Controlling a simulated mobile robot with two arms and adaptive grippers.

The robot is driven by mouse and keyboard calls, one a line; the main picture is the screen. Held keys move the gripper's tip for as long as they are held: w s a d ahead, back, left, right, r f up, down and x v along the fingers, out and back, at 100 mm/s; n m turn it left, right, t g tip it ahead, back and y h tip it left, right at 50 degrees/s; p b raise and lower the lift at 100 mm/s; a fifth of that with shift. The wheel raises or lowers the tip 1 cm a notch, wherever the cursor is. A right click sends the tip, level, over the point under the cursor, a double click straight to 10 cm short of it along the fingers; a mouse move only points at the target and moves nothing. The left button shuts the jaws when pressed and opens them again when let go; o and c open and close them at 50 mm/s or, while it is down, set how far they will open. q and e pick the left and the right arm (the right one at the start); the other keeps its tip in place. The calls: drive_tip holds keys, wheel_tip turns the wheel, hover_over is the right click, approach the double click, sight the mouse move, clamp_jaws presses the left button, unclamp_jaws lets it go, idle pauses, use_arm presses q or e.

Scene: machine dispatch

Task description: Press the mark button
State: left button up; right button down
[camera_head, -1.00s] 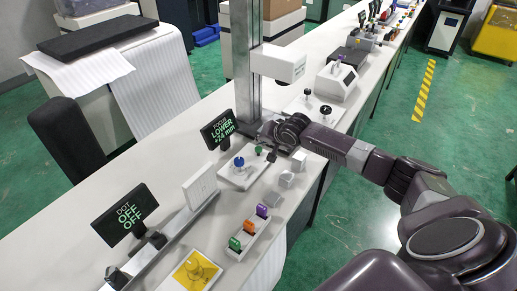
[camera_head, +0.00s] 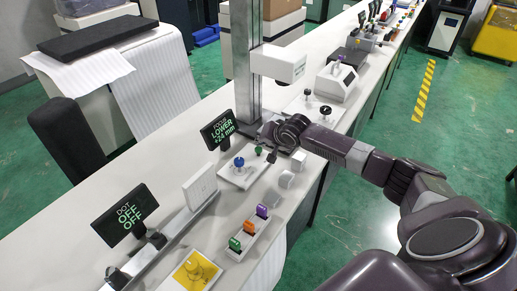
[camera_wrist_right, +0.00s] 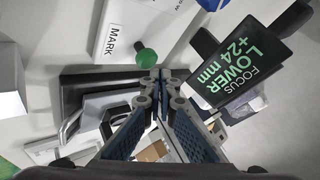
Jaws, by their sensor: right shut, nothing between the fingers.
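The mark button is a green round knob (camera_wrist_right: 147,57) beside a white label reading MARK (camera_wrist_right: 113,41) in the right wrist view. In the head view the green knob (camera_head: 258,149) stands on a white panel (camera_head: 238,179) next to a blue knob (camera_head: 239,161). My right gripper (camera_wrist_right: 158,76) is shut and empty. In the right wrist view its fingertips appear close to the knob, just below and right of it; I cannot tell whether they touch. My left gripper is not in view.
A focus display (camera_head: 218,130) reading LOWER +24 mm stands close behind the panel. A dot display (camera_head: 125,216) reads OFF. A metal column (camera_head: 247,60) carries a white head (camera_head: 279,63).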

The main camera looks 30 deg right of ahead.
sight(260, 149)
drive_tip(key=shift+f, duration=0.3)
drive_tip(key=shift+s+f, duration=0.1)
drive_tip(key=shift+f, duration=0.6)
idle(0.8)
drive_tip(key=shift+r+p, duration=0.95)
drive_tip(key=shift+r, duration=0.1)
wheel_tip(260, 149, up, 5)
drive_tip(key=p, duration=0.5)
drive_tip(key=shift+r, duration=0.1)
idle(0.5)
